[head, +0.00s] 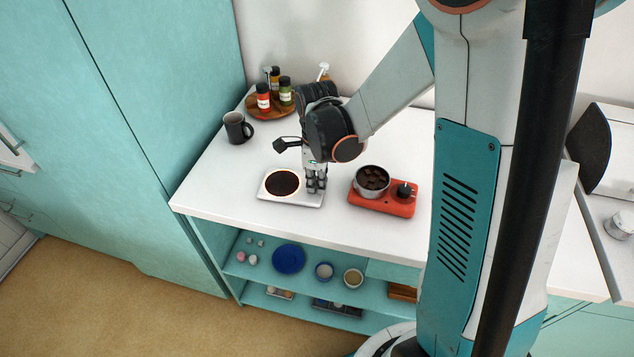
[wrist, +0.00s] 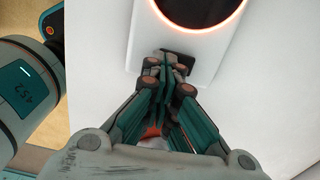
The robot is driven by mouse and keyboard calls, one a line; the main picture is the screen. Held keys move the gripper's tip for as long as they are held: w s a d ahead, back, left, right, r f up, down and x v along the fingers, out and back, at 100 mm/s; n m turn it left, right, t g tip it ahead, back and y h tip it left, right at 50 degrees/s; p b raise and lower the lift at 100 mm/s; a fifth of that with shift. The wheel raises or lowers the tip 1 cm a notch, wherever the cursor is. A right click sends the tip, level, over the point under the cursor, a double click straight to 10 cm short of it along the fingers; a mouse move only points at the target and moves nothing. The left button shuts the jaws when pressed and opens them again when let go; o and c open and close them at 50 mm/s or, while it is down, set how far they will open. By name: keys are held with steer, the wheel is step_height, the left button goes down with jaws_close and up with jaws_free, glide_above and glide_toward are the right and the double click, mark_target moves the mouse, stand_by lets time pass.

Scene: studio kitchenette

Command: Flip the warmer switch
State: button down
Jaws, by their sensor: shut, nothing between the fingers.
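The warmer (head: 268,196) is a flat white plate with a round dark heating disc on the white counter. Its disc has a glowing orange rim, which also shows at the top of the wrist view (wrist: 200,12). My gripper (head: 316,189) points down at the right end of the warmer, beside the disc. Its fingers are shut with nothing between them. In the wrist view the fingertips (wrist: 170,72) are over a dark switch plate (wrist: 184,59) on the warmer's white body. The fingers hide most of the switch; I cannot tell whether they touch it.
A red burner (head: 384,205) with a pot (head: 372,181) of dark pieces and a black knob stands just right of my gripper. A dark mug (head: 236,128) and a wooden tray of bottles (head: 257,110) stand behind. Open shelves (head: 262,270) with dishes lie below the counter.

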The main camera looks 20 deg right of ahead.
steer(key=shift+w+d+r, duration=0.25)
steer(key=shift+w+d, duration=0.2)
steer(key=shift+w, duration=0.2)
steer(key=shift+r, duration=0.1)
